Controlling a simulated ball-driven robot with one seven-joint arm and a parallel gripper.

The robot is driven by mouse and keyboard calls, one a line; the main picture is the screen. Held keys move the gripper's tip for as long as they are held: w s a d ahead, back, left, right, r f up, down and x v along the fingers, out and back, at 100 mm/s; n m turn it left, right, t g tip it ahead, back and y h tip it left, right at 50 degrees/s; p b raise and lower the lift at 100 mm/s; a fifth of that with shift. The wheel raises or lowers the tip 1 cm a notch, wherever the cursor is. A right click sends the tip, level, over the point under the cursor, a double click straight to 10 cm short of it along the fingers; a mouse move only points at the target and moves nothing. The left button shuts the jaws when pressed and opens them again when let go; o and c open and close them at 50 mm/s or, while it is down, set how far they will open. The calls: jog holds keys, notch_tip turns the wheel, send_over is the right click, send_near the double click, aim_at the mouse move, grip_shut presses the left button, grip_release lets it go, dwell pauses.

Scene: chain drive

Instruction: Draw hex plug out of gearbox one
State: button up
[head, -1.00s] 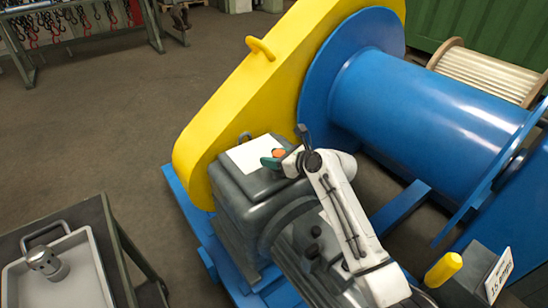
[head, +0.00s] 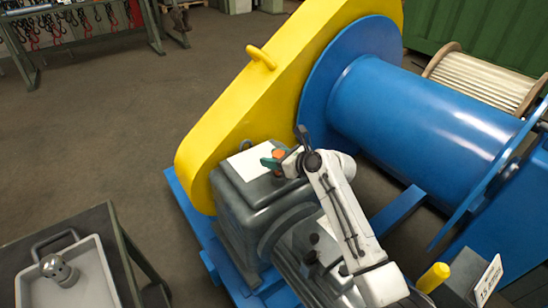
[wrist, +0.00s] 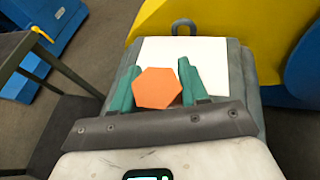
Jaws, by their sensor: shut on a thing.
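The gearbox (head: 232,190) is a dark grey housing beside the yellow guard, with a white sheet on its top. The hex plug (wrist: 158,88) shows in the wrist view as an orange hexagon between the green fingers of my gripper (wrist: 160,84). My gripper (head: 272,160) is shut on the plug over the white sheet in the head view, where the plug shows only as a small orange patch (head: 279,154). The plug's lower end and any hole under it are hidden, so I cannot tell whether it is still seated.
A yellow chain guard (head: 225,120) and a blue drum (head: 420,105) stand behind the gearbox. A grey tray (head: 90,278) with a metal cylinder (head: 57,270) sits on a table at the lower left. A lifting eye (wrist: 182,27) rises from the gearbox's far edge.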

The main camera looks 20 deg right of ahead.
jog(key=shift+r+p, duration=2.9)
jog(key=shift+p, duration=0.4)
